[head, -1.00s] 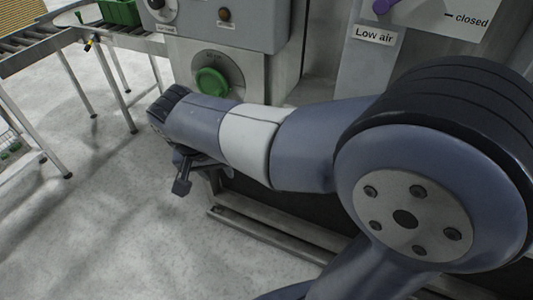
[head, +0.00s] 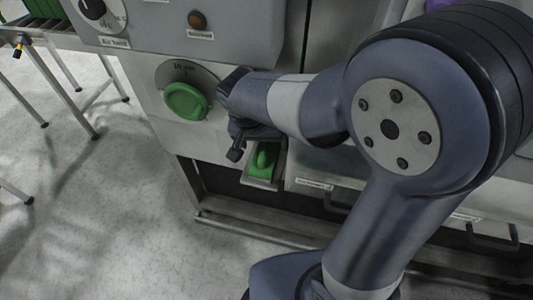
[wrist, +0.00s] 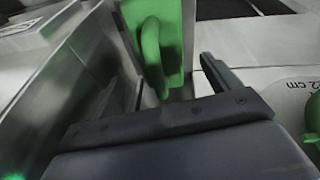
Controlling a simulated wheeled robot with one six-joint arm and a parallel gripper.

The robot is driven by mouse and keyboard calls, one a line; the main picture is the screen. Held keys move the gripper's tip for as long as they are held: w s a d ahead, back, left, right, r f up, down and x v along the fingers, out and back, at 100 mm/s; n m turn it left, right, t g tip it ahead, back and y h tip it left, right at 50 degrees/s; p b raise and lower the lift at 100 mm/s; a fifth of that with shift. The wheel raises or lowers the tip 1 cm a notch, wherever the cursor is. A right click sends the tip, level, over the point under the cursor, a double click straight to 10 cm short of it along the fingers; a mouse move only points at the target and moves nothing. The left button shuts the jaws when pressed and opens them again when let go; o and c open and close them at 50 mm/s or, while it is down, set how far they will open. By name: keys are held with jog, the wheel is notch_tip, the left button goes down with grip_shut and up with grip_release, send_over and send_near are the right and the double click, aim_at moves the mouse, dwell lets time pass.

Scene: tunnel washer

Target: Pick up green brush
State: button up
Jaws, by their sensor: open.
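The green brush (head: 264,160) sits in a small metal tray (head: 262,183) at the front of the machine, just below and to the right of the green dial. In the wrist view the brush (wrist: 153,50) stands out at the top middle, with its raised green handle toward me. My gripper (head: 238,148) is open beside the brush, on its left in the head view. In the wrist view my gripper (wrist: 170,88) has the brush ahead of its jaws, and nothing is held. The arm hides part of the tray's surroundings.
A green dial (head: 185,101) on the machine front is close to my wrist. A control panel (head: 190,25) is above it. Drawer handles (head: 492,238) stick out at lower right. A roller conveyor (head: 50,38) stands at upper left. The floor (head: 100,220) at left is clear.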

aim_at(264, 145)
jog(key=shift+p+x, duration=0.3)
jog(key=shift+x, duration=1.75)
jog(key=shift+w, duration=0.1)
jog(key=c, duration=1.1)
jog(key=shift+r, duration=0.1)
jog(key=shift+s+a+r+b, duration=0.15)
jog(key=shift+s+r+b, duration=0.05)
jog(key=shift+r+b, duration=0.25)
jog(key=shift+c, duration=0.2)
notch_tip(264, 145, up, 6)
jog(key=shift+r+b, duration=0.1)
jog(key=shift+b, duration=0.25)
jog(key=s+a+b, duration=0.2)
jog(key=s+a, duration=0.1)
jog(key=s, duration=0.6)
jog(key=s+a+b, duration=0.2)
jog(key=s+a, duration=0.1)
jog(key=s, duration=0.6)
jog(key=shift+s+a, duration=0.25)
jog(key=shift+a, duration=0.05)
